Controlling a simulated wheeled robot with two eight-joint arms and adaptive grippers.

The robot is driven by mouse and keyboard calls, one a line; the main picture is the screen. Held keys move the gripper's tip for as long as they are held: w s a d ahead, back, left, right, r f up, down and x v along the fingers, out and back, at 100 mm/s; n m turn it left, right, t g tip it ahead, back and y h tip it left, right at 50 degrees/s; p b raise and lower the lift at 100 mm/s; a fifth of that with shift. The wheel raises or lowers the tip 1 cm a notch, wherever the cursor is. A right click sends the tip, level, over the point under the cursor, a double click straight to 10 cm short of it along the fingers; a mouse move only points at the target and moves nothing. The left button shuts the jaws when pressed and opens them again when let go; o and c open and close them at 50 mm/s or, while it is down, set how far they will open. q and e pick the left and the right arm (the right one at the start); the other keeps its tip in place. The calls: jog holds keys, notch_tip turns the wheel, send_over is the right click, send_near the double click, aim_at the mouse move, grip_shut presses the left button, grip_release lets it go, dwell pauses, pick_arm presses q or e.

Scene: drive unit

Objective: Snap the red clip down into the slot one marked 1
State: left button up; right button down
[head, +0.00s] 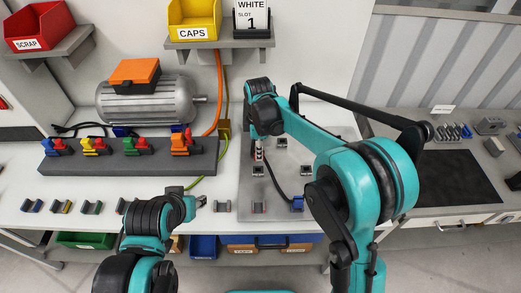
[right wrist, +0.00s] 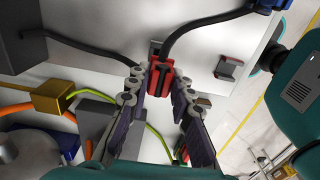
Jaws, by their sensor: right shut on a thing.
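The red clip (right wrist: 160,78) sits between the fingertips of my right gripper (right wrist: 155,92) in the right wrist view. A black cable runs up from it. In the head view my right gripper (head: 259,150) points down over the grey plate (head: 275,188), its fingers partly hidden by the arm. Small grey holders (head: 283,143) stand on the plate; another (right wrist: 228,68) shows in the right wrist view. I cannot read a number on any of them. A card reading "WHITE SLOT 1" (head: 252,18) stands on the shelf. My left gripper (head: 200,202) is low, left of the plate; its jaws are too small to judge.
A grey motor (head: 150,102) and a dark rack (head: 130,160) with coloured connectors are at left. Several small holders (head: 91,208) line the table's front. Orange and yellow-green cables hang behind.

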jog(key=shift+w+a+f+b, duration=0.1)
jog(key=shift+f+b, duration=0.15)
jog(key=shift+f, duration=0.2)
jog(key=shift+w+a+f+b, duration=0.1)
jog(key=shift+f+b, duration=0.1)
jog(key=shift+f, duration=0.2)
jog(key=shift+s+f, duration=0.1)
jog(key=shift+f+b, duration=0.9)
jog(key=shift+f, duration=0.35)
jog(key=shift+f, duration=0.25)
jog(key=shift+f+b, duration=0.9)
jog(key=shift+f, duration=0.25)
jog(key=c, duration=1.3)
grip_release()
jog(key=shift+f, duration=0.1)
jog(key=shift+o, duration=0.2)
